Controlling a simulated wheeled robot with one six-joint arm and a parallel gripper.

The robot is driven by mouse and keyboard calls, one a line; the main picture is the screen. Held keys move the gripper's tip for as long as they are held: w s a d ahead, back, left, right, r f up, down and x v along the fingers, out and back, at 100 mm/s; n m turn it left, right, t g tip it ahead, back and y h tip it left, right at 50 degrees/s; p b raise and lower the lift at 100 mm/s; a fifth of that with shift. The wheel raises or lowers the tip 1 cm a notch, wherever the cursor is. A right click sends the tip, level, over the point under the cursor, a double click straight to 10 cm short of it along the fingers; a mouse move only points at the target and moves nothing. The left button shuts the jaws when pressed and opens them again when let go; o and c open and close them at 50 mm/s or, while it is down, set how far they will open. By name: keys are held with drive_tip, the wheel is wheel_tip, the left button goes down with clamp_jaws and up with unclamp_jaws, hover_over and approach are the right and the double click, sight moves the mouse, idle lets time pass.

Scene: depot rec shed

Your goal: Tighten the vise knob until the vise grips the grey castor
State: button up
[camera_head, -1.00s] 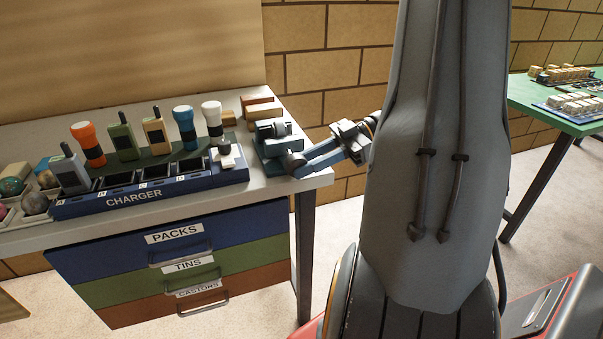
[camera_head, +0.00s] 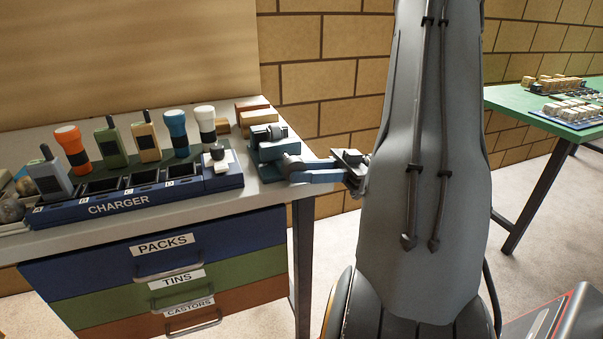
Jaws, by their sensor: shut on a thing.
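The teal vise (camera_head: 266,148) stands at the right end of the bench top, close to its edge. The grey castor (camera_head: 277,131) sits at the top of the vise, between its jaws as far as I can see. The vise knob (camera_head: 292,160) is on the front right side of the vise, mostly covered by my fingers. My gripper (camera_head: 299,170) reaches in from the right and is shut on the knob. Whether the vise jaws touch the castor is too small to tell.
The blue charger (camera_head: 130,200) with radios and torches (camera_head: 175,130) fills the bench left of the vise. Wooden blocks (camera_head: 255,112) lie behind the vise. Labelled drawers (camera_head: 160,262) are below. A green table (camera_head: 530,110) stands far right. Floor between is clear.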

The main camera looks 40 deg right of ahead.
sight(301, 160)
drive_tip(key=o, duration=1)
drive_tip(key=shift+o, duration=0.2)
drive_tip(key=shift+w+r, duration=0.1)
drive_tip(key=shift+r, duration=0.15)
wheel_tip(301, 160, up, 8)
drive_tip(key=shift+a+r+p, duration=0.1)
drive_tip(key=shift+p, duration=0.3)
drive_tip(key=shift+r+p, duration=0.6)
drive_tip(key=shift+p, duration=0.05)
